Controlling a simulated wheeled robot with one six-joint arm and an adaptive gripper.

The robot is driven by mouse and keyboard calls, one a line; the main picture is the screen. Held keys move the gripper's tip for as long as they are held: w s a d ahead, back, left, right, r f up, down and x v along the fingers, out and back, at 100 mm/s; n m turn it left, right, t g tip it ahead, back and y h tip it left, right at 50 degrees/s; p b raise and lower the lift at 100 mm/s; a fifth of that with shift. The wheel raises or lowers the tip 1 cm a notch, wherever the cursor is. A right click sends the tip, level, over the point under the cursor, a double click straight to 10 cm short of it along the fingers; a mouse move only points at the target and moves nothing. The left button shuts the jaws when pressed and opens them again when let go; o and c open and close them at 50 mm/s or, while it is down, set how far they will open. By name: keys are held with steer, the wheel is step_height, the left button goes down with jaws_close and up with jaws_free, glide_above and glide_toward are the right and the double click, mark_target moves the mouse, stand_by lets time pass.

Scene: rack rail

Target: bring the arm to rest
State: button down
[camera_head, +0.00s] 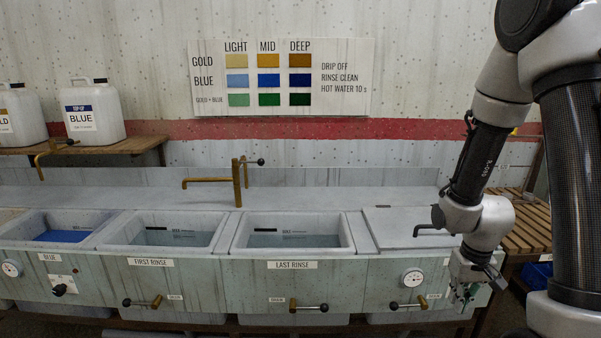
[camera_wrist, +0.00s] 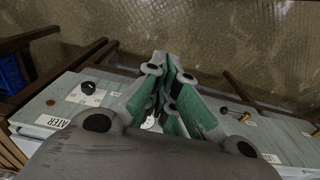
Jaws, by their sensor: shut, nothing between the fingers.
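My gripper (camera_head: 464,292) hangs at the right end of the sink bench (camera_head: 340,288), in front of its front panel and below the grey lid. In the wrist view my gripper (camera_wrist: 172,62) points down towards the floor. Its green-padded fingers are together with nothing between them. My arm comes in from the right side of the head view and bends down to the gripper. I cannot tell whether the gripper touches the panel.
The bench holds the blue vat (camera_head: 60,236), the first rinse basin (camera_head: 160,237), the last rinse basin (camera_head: 290,241) and a lidded section (camera_head: 400,238). Drain levers and dials stick out in front. A slatted wooden rack (camera_head: 527,230) stands right. The floor (camera_wrist: 240,40) looks clear.

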steer(key=s+r+t, duration=0.1)
steer(key=s+r, duration=0.3)
steer(key=r, duration=0.5)
steer(key=s+a+r+t, duration=0.1)
steer(key=s+r, duration=0.3)
steer(key=r, duration=0.5)
steer(key=s+a+r+t, duration=0.1)
steer(key=s+r, duration=0.4)
steer(key=r, duration=0.4)
steer(key=shift+r+t, duration=0.3)
steer(key=shift+r, duration=0.05)
steer(key=shift+a, duration=0.1)
